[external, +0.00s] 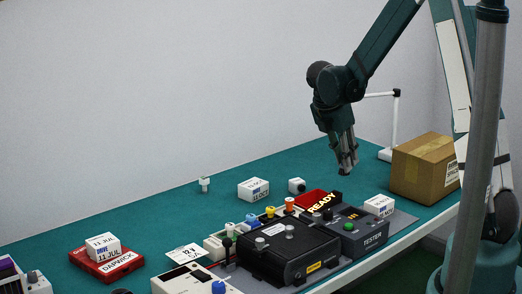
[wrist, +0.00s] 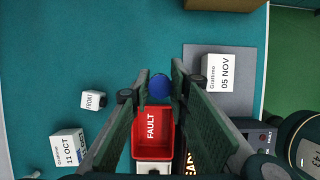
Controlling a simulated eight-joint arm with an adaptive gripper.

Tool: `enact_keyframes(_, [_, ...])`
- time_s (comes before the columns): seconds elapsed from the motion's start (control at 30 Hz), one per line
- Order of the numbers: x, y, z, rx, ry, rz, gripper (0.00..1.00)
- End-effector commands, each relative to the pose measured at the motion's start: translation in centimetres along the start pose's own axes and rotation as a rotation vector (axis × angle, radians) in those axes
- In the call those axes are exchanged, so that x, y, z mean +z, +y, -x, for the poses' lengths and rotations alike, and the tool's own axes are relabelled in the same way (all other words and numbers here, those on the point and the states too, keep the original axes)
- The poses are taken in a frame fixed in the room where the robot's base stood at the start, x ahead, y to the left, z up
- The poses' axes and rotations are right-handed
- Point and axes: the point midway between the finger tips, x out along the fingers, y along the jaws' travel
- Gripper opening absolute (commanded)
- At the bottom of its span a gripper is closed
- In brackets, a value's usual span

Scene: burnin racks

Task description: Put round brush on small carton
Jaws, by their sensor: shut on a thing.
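My gripper (external: 346,170) hangs above the teal table, left of the brown carton (external: 424,168). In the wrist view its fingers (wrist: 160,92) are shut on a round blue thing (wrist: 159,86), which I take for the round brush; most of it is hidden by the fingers. The brown carton shows only as an edge at the top of the wrist view (wrist: 225,4). Smaller white labelled cartons stand on the grey mat (wrist: 218,73) and on the table (wrist: 67,147). I cannot tell for sure which carton is the small one.
A red bin (wrist: 153,128) marked FAULT lies below my gripper. A black unit (external: 287,252) and a tester (external: 358,236) stand at the front. A white cube (wrist: 93,100) stands on the table, and a white post (external: 395,125) stands behind the brown carton. The table's back left is clear.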

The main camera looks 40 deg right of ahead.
Motion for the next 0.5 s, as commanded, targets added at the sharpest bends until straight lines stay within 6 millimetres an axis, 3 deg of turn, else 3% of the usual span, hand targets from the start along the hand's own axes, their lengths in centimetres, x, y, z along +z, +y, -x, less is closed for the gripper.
enact_keyframes(0.27, [2.9,-0.7,0.4,-0.001,0.002,-0.003,0.07])
enact_keyframes(0.5, [8.0,-2.2,1.0,-0.002,0.007,-0.004,0.07])
